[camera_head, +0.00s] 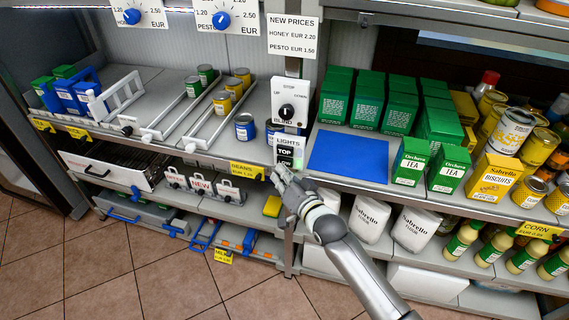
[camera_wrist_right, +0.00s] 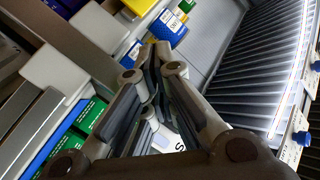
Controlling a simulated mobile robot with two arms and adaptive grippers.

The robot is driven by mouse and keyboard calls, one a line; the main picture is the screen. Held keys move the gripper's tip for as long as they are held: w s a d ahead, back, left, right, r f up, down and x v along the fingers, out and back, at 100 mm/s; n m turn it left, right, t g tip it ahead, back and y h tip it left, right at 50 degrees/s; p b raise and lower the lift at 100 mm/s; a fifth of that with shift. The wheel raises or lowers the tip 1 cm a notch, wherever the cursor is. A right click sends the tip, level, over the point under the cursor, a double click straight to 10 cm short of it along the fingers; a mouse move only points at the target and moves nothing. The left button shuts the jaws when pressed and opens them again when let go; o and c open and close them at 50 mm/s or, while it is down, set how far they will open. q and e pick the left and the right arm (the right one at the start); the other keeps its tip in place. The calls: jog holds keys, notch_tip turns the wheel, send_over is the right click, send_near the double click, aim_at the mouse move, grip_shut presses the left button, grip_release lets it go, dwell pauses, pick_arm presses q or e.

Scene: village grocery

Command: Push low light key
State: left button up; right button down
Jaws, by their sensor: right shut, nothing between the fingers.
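The light panel (camera_head: 277,143) is a small white plate labelled LIGHTS on the shelf post, below the black blind knob. Its dark TOP key (camera_head: 290,153) shows clearly. The LOW key (camera_head: 285,163) is just below it, its lower part close to my fingertips. My right gripper (camera_head: 284,181) is shut and empty, just below the LOW key; I cannot tell whether it touches the panel. In the right wrist view the shut fingers (camera_wrist_right: 152,75) hide most of the panel, and only a white bit with a letter shows. My left gripper is not in view.
The blind knob (camera_head: 287,112) sits right above the panel. A blue mat (camera_head: 348,158) and green tea boxes (camera_head: 411,160) are on the shelf to the right. Blue cans (camera_head: 245,127) stand to the left. White bags (camera_head: 370,217) stand below, near my right arm.

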jog(key=shift+w+d, duration=0.15)
jog(key=shift+w, duration=0.25)
jog(key=shift+s, duration=0.1)
jog(key=shift+s+p, duration=0.4)
jog(key=shift+a, duration=0.2)
jog(key=shift+s+a+p, duration=0.3)
jog(key=shift+s+p, duration=0.35)
jog(key=shift+s, duration=0.3)
jog(key=shift+s+a+p, duration=0.3)
jog(key=shift+s+p, duration=0.4)
jog(key=shift+s, duration=0.25)
jog(key=shift+s+a+p, duration=0.3)
jog(key=shift+s+p, duration=0.35)
jog(key=shift+s, duration=0.3)
